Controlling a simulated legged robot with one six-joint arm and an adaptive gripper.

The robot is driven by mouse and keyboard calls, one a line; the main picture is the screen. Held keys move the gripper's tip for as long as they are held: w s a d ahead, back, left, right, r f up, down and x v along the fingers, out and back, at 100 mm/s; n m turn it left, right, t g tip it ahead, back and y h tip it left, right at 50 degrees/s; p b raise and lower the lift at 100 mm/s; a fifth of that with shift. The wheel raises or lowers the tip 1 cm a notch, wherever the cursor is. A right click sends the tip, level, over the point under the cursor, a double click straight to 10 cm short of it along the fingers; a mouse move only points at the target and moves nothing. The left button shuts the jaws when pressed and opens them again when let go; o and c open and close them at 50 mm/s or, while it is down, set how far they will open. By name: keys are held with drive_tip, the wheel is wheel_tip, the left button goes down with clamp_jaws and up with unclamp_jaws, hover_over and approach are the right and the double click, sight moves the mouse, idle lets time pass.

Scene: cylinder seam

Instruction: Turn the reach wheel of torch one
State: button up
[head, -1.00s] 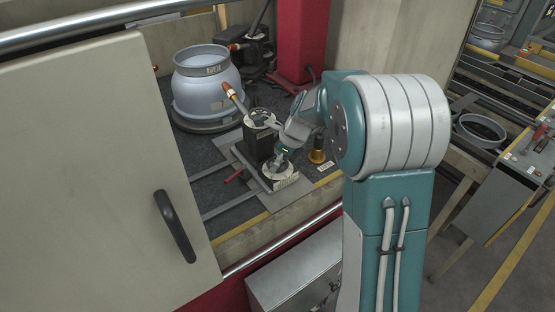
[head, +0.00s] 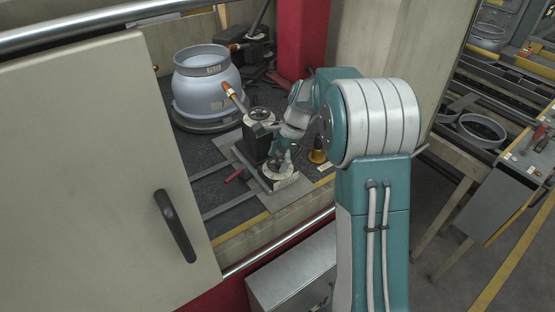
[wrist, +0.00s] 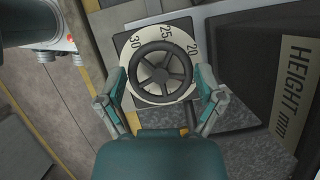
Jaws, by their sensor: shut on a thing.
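A dark spoked handwheel (wrist: 178,68) sits on a white dial marked 30, 25 and 20 in the wrist view. In the head view its dial (head: 278,170) is at the low front of the torch stand (head: 256,143). My gripper (wrist: 162,78) has one finger on each side of the wheel and is shut on it. In the head view my gripper (head: 284,158) partly hides the wheel. The torch (head: 233,95) with a copper tip points up-left at the grey cylinder (head: 205,88). The fingertip contact is not fully clear.
A second wheel (head: 258,114) tops the stand. A block lettered HEIGHT mm (wrist: 293,75) lies right of the dial in the wrist view. A brass bell-shaped piece (head: 317,153) stands close right of my gripper. A red post (head: 300,40) is behind; a cabinet door (head: 90,170) is left.

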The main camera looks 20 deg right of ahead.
sight(276, 162)
drive_tip(key=shift+f+n, duration=0.1)
drive_tip(key=shift+n, duration=0.5)
drive_tip(key=o, duration=0.9)
drive_tip(key=shift+w, duration=0.1)
drive_tip(key=shift+c, duration=0.2)
drive_tip(key=v, duration=0.5)
drive_tip(key=shift+w+a, duration=0.1)
drive_tip(key=shift+w, duration=0.05)
drive_tip(key=w+d, duration=0.2)
drive_tip(key=d, duration=0.9)
drive_tip(key=shift+w+d, duration=0.4)
